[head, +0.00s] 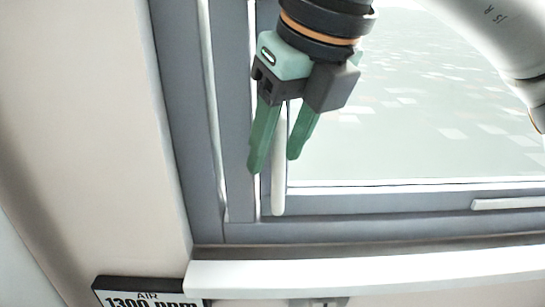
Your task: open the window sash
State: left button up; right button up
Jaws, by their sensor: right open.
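The window sash (390,203) has a grey frame around a pale pane, and it looks shut in its outer frame. A white handle (279,190) hangs straight down along the sash's left side. My right gripper (273,165) has green fingers and points down at the handle. Its fingers are apart, one on each side of the handle in the picture; I cannot tell whether they touch it. The upper part of the handle is hidden behind the gripper. My left gripper is not in view.
A white sill (360,274) runs below the window. A dark-framed air display (145,291) reading 1300 ppm is at the lower left. A beige wall (90,130) fills the left side. A pale bar (508,203) lies on the lower frame at right.

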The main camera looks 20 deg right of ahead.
jog(key=shift+x, duration=1.3)
jog(key=shift+c, duration=0.4)
grip_shut()
